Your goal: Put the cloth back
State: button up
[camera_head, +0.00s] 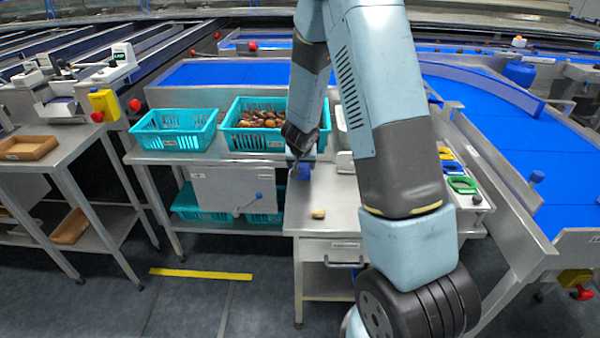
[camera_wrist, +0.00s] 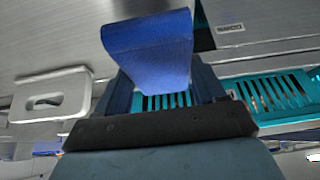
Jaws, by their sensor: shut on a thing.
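The cloth is blue and folded over in the wrist view (camera_wrist: 148,45), held between the fingers of my gripper (camera_wrist: 160,80). In the head view a small blue patch of the cloth (camera_head: 304,172) shows under my gripper (camera_head: 297,163), above the steel table (camera_head: 335,190). My gripper is shut on the cloth. In the head view I cannot tell whether the cloth touches the tabletop. My arm hides part of the table to the right.
A teal crate (camera_head: 250,140) of brown dates and an empty teal crate (camera_head: 172,145) stand to the left. A small yellowish item (camera_head: 318,213) lies near the table's front. A white container (camera_head: 344,161) stands behind. Coloured items, including a green one (camera_head: 462,185), sit right.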

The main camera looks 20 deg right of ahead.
jog(key=shift+w+f, duration=0.25)
jog(key=shift+f, duration=0.1)
jog(key=shift+w+f, duration=0.2)
jog(key=shift+f, duration=1.5)
jog(key=o, duration=1.1)
